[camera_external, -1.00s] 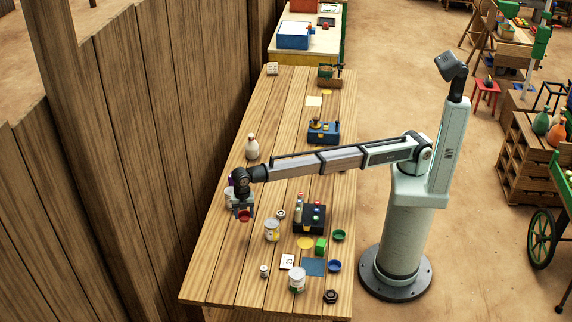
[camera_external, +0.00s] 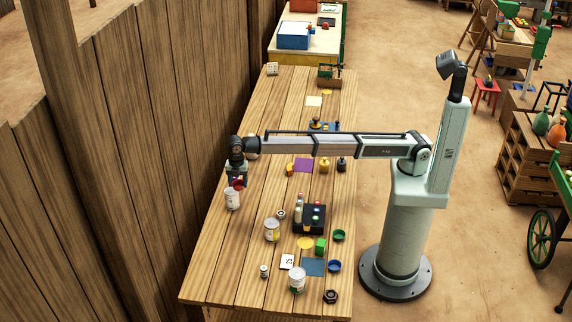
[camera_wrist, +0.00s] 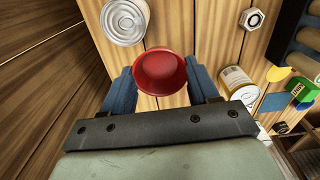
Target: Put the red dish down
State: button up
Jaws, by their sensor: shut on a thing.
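The red dish (camera_external: 239,187) is held at my gripper (camera_external: 238,182), at the left side of the long wooden table in the external view. In the wrist view the red dish (camera_wrist: 160,72) sits between the two blue fingers of my gripper (camera_wrist: 161,84), with its open side toward the camera. The fingers are shut on it. It appears to be above the table top; the exact height is hard to tell. A pale can (camera_external: 232,201) stands close to it, and the can's lid (camera_wrist: 125,20) shows left of the dish in the wrist view.
The wooden table (camera_external: 215,275) has free boards at its front left. A labelled can (camera_external: 271,230), a hex nut (camera_external: 281,214) and a black case (camera_external: 310,218) stand to the right. A wooden fence (camera_external: 140,130) borders the left.

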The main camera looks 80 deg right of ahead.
jog(key=w+d+m, duration=0.3)
jog(key=d+m, duration=0.2)
jog(key=d, duration=2.7)
jog(key=shift+s+a+f, duration=0.1)
jog(key=shift+a+f, duration=0.05)
jog(key=shift+f, duration=3.65)
jog(key=shift+a+f, duration=0.1)
jog(key=shift+f, duration=3.65)
jog(key=shift+f, duration=0.1)
jog(key=o, duration=1)
jog(key=shift+o, duration=0.2)
notch_tip(320, 180, up, 12)
